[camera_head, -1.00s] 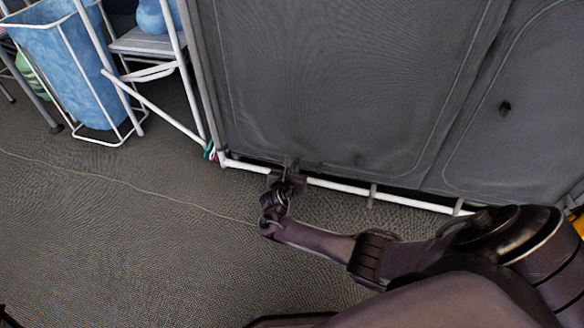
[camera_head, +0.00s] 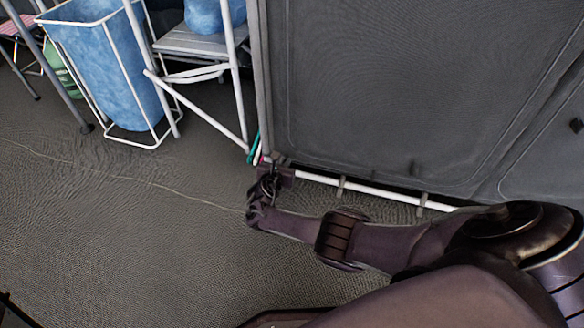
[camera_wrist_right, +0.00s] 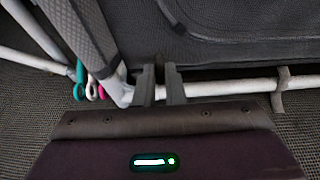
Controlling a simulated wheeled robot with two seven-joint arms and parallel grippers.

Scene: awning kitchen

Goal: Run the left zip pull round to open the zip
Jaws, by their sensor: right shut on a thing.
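The grey fabric cupboard (camera_head: 400,80) stands at the upper right, with a curved seam outlining its left door panel. My right gripper (camera_head: 278,164) is at the cupboard's lower left corner, just above the white bottom tube. In the right wrist view its two dark fingers (camera_wrist_right: 161,75) are close together at the panel's lower edge. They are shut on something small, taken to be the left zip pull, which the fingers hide. I cannot tell how far the zip is parted. A dark pull (camera_head: 576,125) shows on the right panel. My left gripper is out of view.
The white bottom tube (camera_head: 370,191) runs right from the corner. Teal and pink loops (camera_wrist_right: 80,80) hang left of the fingers. A white-framed blue laundry bag (camera_head: 105,75) and a grey step stool (camera_head: 195,40) stand left. The floor in front is mostly clear.

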